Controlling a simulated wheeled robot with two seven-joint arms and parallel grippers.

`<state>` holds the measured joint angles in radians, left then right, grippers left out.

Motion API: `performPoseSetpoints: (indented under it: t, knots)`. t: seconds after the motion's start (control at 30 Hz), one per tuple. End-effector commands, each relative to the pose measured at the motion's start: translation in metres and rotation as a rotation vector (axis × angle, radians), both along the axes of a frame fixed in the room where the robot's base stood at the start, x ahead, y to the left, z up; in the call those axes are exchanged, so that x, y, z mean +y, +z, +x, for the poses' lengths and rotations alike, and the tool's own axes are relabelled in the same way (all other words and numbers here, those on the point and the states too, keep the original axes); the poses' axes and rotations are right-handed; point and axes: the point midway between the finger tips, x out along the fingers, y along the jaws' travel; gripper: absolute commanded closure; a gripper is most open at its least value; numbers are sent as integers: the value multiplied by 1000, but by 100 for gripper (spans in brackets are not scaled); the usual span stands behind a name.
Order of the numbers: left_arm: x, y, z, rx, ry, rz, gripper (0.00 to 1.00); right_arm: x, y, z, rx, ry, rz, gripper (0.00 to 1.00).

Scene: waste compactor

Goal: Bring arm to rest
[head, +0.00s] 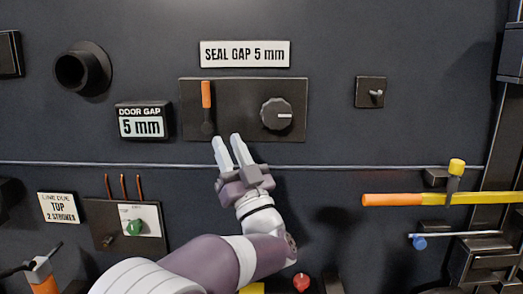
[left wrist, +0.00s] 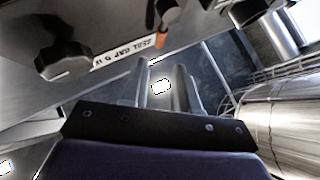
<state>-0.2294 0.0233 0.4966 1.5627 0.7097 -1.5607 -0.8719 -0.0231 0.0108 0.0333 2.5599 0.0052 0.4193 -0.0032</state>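My left gripper (head: 228,140) is in front of the dark wall, just below the black control plate (head: 241,90). Its two pale fingers point up and stand apart, with nothing between them; the left wrist view also shows the gap between the fingers (left wrist: 163,85). My left arm comes in from the bottom. The plate carries an orange-handled lever (head: 206,96), upright, and a black round knob (head: 277,114) with a white mark pointing right. The knob also shows in the left wrist view (left wrist: 64,57). My right gripper is in neither view.
A thin rail (head: 90,164) crosses the wall. An orange-yellow bar (head: 420,199) sits at right. A small panel with a green knob (head: 134,228) is at lower left.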

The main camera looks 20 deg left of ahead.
Motion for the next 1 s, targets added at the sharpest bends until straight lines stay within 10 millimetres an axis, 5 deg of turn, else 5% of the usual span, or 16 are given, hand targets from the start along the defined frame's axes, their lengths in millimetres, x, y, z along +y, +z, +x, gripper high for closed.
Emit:
performPoseSetpoints:
  t: [0.07,0.17,0.27,0.37,0.5,0.63,0.8,0.9,1.0]
  knots:
    - [0,-1,2,-5,-18,-12,71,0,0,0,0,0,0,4]
    - [-14,-21,29,84,-187,-69,71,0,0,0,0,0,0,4]
    - [-50,-86,65,354,-465,-156,71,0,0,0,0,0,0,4]
    - [-84,-184,64,743,-690,-301,71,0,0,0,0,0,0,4]
    - [-96,-308,-9,1283,-771,-534,71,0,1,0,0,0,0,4]
    - [-80,-380,-109,1699,-674,-723,71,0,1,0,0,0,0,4]
    - [-52,-412,-207,2012,-512,-839,71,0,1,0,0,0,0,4]
    - [-40,-415,-231,2056,-472,-853,71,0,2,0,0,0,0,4]
    - [-34,-412,-228,2030,-464,-875,71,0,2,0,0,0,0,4]
